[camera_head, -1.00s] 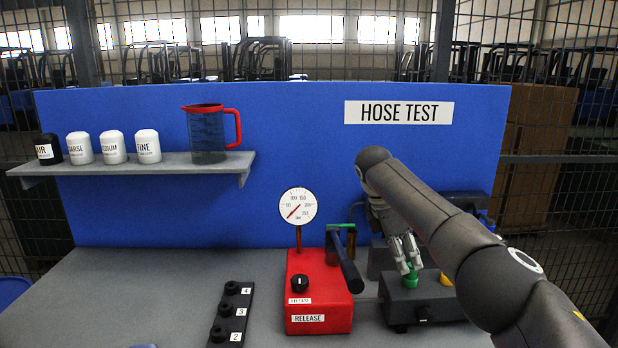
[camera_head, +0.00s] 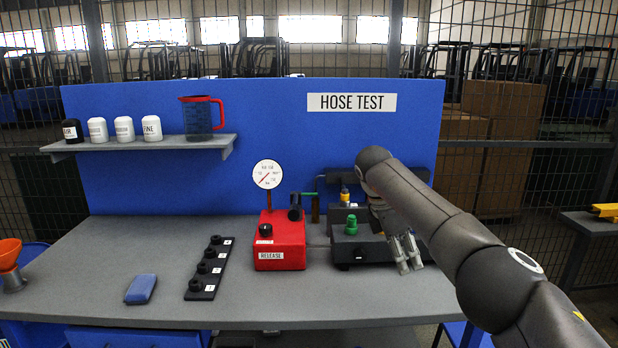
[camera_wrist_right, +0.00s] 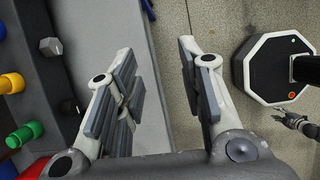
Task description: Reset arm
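My right gripper (camera_head: 405,253) hangs at the front right of the dark test block (camera_head: 349,243), near the bench's front edge. In the right wrist view its two fingers (camera_wrist_right: 158,98) are spread, with nothing between them. The green knob (camera_head: 351,225) on the block stands clear to the left of the gripper; it also shows in the wrist view (camera_wrist_right: 24,134). My arm hides the block's right part. My left gripper is outside the head view; a small gripper (camera_wrist_right: 296,122) at the wrist view's right edge is probably it, its fingers unclear.
A red pump (camera_head: 284,246) with a gauge (camera_head: 267,174) stands left of the block. A strip of numbered black fittings (camera_head: 209,268) and a blue object (camera_head: 141,289) lie on the grey bench (camera_head: 300,305). A shelf (camera_head: 130,146) holds containers and a jug. Floor is open beyond the bench edge.

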